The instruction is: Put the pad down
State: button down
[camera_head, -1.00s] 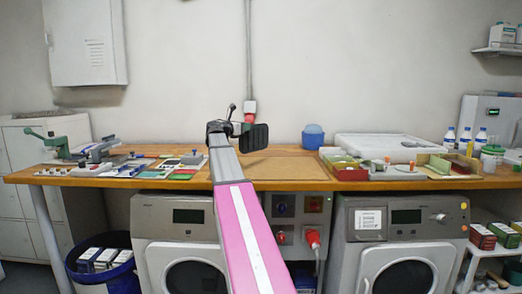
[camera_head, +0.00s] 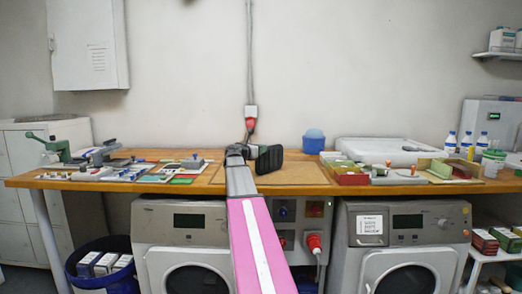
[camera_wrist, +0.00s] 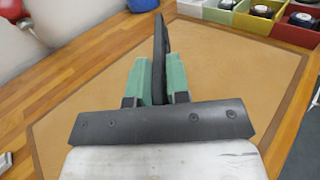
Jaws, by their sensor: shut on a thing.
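The pad is dark and flat. It shows in the wrist view (camera_wrist: 161,55), standing on edge between green fingers, and in the head view (camera_head: 270,159) at the end of my arm. My gripper (camera_wrist: 158,80) is shut on it. In the head view my gripper (camera_head: 249,152) is at the counter's middle, partly hidden by my arm. A tan mat (camera_wrist: 90,110) lies on the wooden counter under and around the pad in the wrist view. I cannot tell whether the pad's lower edge touches the mat.
The tan mat's bare area (camera_head: 300,175) is clear. To its right are a red box (camera_head: 351,178) and other small bins. To its left lie several tools and cards (camera_head: 130,172).

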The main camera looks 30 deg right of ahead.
jog(key=shift+f, duration=0.1)
jog(key=c, duration=1.1)
grip_release()
